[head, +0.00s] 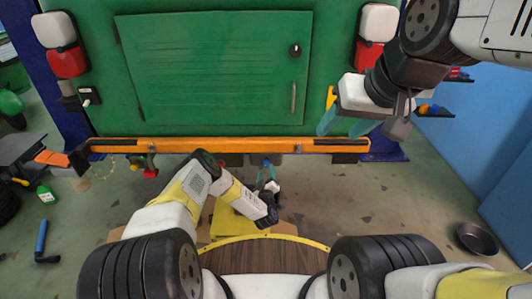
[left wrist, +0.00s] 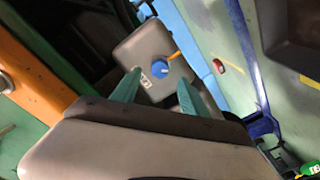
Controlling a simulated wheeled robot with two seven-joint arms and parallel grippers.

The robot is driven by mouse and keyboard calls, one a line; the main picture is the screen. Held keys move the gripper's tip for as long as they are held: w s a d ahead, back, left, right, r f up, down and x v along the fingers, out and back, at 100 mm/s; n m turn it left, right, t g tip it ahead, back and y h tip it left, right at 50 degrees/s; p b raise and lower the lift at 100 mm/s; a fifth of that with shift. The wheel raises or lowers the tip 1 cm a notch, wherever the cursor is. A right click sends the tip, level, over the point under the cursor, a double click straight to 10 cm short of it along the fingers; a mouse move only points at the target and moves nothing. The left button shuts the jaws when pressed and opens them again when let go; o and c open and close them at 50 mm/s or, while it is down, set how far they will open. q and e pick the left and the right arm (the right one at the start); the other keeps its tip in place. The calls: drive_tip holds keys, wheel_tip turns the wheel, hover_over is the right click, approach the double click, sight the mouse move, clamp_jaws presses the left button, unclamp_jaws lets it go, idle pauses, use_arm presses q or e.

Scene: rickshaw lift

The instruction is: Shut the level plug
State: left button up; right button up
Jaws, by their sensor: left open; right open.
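The level plug looks to be the round blue knob (left wrist: 160,69) on a grey housing (left wrist: 140,48) in the left wrist view. A thin orange piece sticks out beside it. My left gripper (left wrist: 159,77) is open, its teal fingertips on either side of the knob; I cannot tell if they touch it. In the head view my left gripper (head: 267,174) is below the orange bumper (head: 220,146), where a small blue spot shows. My right gripper (head: 345,128) is open and empty at the right end of the bumper.
The green rickshaw body (head: 215,70) stands above the bumper and hides much of the underside. A yellow object (head: 230,228) lies on the floor below my left arm. A dark bowl (head: 478,238) is at right, a green bottle (head: 45,194) at left. The right floor is mostly clear.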

sight(266, 165)
use_arm(q)
drive_tip(key=shift+w, duration=2.25)
drive_tip(key=shift+c, duration=0.4)
clamp_jaws()
